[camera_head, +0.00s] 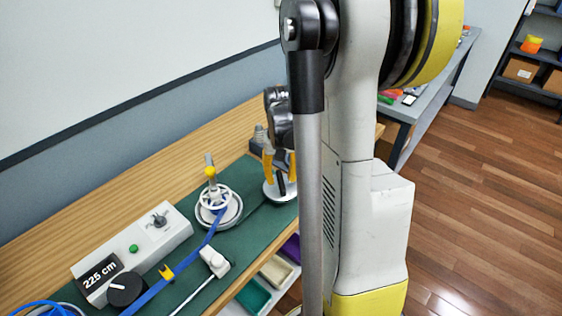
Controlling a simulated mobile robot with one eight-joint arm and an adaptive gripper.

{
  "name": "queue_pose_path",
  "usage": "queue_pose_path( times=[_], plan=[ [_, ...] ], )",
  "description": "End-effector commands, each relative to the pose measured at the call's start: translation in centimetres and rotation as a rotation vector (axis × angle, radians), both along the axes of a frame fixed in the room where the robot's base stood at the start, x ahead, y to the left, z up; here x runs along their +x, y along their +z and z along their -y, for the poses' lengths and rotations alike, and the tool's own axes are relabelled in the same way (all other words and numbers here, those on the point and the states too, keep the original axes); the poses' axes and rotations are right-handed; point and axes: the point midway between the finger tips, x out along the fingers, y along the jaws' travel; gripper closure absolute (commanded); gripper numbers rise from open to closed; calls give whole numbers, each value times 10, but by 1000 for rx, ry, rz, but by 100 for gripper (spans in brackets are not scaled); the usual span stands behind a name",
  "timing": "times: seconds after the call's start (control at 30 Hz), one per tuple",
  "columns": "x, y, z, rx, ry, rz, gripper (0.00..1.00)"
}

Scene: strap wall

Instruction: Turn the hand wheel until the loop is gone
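A white spoked wheel (215,198) with an upright, yellow-collared handle (210,171) sits on a round base on the green bench mat. A blue strap (185,262) runs from the lower left up to this wheel, through a yellow clip (166,272). No clear loop in the strap can be made out. My gripper (280,179) points down over a second round white piece (272,193) with a dark part, right of the wheel. Its yellow fingers stand apart; whether they touch that piece cannot be told. My arm hides part of this area.
A white box (135,250) with a "225 cm" display, a green button and knobs stands left of the wheel. A white block with a rod (214,262) lies in front. Coloured trays (275,271) sit below the bench edge. A wooden backboard runs behind.

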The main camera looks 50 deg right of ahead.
Motion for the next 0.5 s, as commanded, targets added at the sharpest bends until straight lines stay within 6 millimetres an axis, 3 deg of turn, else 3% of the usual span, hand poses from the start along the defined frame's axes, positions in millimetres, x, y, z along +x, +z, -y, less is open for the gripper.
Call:
queue_pose_path(
  times=[0.3, 0.5],
  plan=[
    [-1, 63, 0, 0, 0, 0, 64],
    [0, 91, 0, 0, 0, 0, 64]
  ],
)
